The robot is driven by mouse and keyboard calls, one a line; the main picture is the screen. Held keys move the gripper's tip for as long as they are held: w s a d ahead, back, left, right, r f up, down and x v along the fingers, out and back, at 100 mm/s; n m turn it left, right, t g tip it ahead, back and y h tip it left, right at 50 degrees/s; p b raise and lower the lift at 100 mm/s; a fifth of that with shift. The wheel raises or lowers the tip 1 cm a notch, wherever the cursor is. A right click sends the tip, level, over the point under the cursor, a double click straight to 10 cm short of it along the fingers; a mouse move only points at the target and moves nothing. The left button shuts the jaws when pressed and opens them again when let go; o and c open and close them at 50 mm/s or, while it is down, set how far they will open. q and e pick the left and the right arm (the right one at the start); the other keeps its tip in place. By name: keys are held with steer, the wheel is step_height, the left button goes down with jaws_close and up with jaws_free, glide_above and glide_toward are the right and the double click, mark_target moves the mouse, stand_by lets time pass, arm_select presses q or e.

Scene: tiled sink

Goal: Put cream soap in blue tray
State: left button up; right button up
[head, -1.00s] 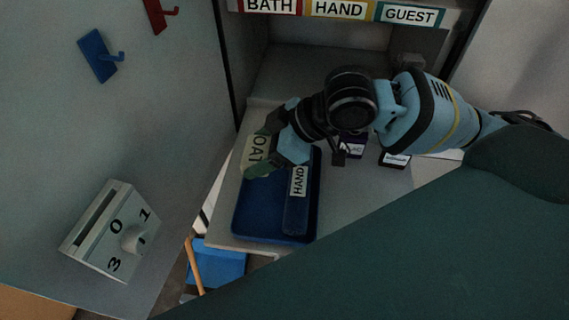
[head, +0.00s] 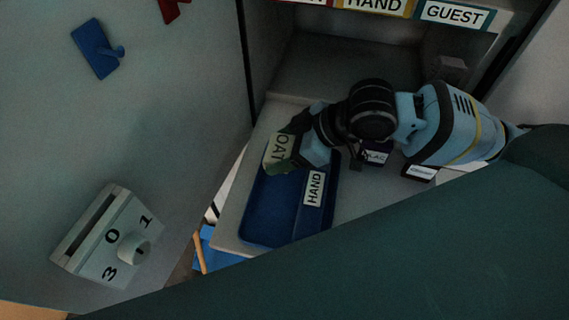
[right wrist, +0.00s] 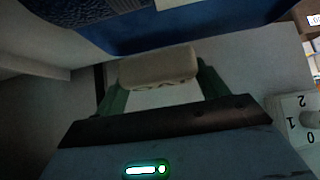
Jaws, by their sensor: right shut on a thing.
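The cream soap (head: 279,149), a pale bar lettered "OAT", is between the fingers of my right gripper (head: 283,160). The gripper is shut on it, over the far left end of the blue tray (head: 262,218). In the right wrist view the soap (right wrist: 158,67) sits between the green fingers, with the blue tray (right wrist: 185,32) just beyond it. I cannot tell whether the soap touches the tray. A "HAND" label (head: 314,188) shows in the tray's right part. The gripper and arm hide the tray's far end. My left gripper is not in view.
Dark items with labels, one purple (head: 376,153) and one black (head: 420,172), stand right of the tray. A shelf with "HAND" and "GUEST" labels (head: 454,15) is above. A white dial box (head: 108,238) and a blue hook (head: 97,48) are on the left wall.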

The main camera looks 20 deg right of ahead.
steer(key=shift+f, duration=2.5)
steer(key=shift+f, duration=0.1)
steer(key=o, duration=1)
steer(key=shift+f, duration=0.1)
steer(key=shift+o, duration=0.2)
steer(key=shift+r, duration=0.25)
steer(key=v, duration=1.1)
steer(key=shift+s+d+r, duration=0.2)
steer(key=shift+d+r, duration=0.05)
steer(key=shift+d, duration=0.05)
